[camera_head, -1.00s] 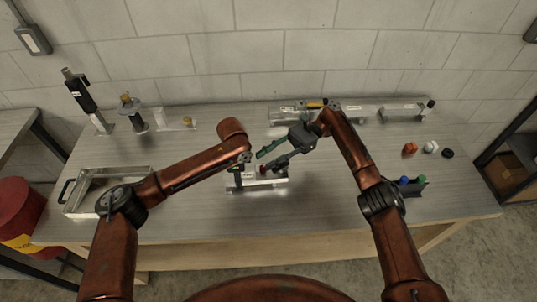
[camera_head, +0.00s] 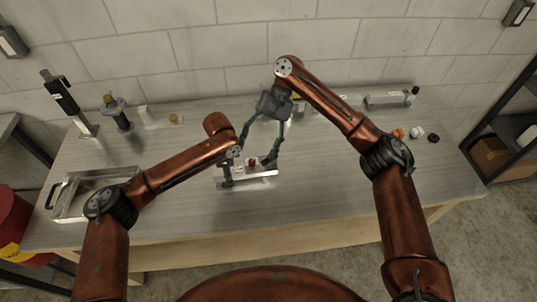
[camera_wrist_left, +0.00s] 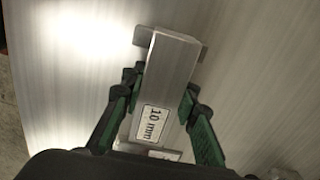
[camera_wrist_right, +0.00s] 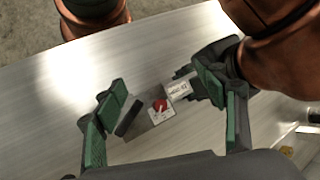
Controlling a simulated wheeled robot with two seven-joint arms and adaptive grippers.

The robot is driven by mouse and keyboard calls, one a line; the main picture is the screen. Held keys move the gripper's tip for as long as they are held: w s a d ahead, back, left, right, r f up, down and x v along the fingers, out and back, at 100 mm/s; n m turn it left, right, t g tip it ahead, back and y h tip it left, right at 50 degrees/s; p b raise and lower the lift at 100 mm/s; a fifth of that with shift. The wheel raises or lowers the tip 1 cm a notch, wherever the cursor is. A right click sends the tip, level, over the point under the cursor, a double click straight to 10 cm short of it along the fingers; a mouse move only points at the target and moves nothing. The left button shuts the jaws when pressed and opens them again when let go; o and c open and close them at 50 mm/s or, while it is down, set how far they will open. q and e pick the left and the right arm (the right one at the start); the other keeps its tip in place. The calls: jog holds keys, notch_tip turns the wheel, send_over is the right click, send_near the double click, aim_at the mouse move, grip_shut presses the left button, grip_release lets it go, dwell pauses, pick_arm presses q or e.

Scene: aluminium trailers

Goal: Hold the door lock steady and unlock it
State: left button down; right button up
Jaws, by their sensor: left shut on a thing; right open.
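The door lock (camera_head: 262,175) is a metal plate with a red knob (camera_head: 252,162), lying on the table. In the right wrist view the red knob (camera_wrist_right: 160,104) sits on a white label beside a dark bar (camera_wrist_right: 127,118). My left gripper (camera_head: 227,170) is shut on the lock's metal block (camera_wrist_left: 168,75), which carries a "10 mm" label. The left fingers also show in the right wrist view, at the block. My right gripper (camera_head: 256,152) points down over the lock, fingers spread wide on either side of the knob, holding nothing. I cannot tell the exact gap to the knob.
An open metal tray (camera_head: 58,212) lies at the table's left. Upright devices (camera_head: 60,95) stand at the back left. Several small caps (camera_head: 415,132) and a long metal part (camera_head: 390,97) are at the right, partly behind my right arm. The table front is clear.

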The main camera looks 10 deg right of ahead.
aim_at(270, 161)
jog(key=shift+o, duration=0.3)
jog(key=d+n+t+h, duration=0.1)
jog(key=n, duration=0.1)
jog(key=w+d+r+n+t+h, duration=0.1)
jog(key=n+h, duration=0.1)
jog(key=w+d+r+n+t+h, duration=0.1)
jog(key=n+t, duration=0.1)
jog(key=shift+d+r, duration=0.15)
jog(key=shift+r, duration=0.05)
jog(key=shift+n+t+h, duration=0.6)
jog(key=shift+n+h, duration=0.1)
jog(key=f, duration=1.1)
jog(key=shift+w+d+f, duration=0.1)
jog(key=shift+w+d, duration=0.3)
jog(key=shift+c, duration=0.2)
jog(key=c, duration=1.2)
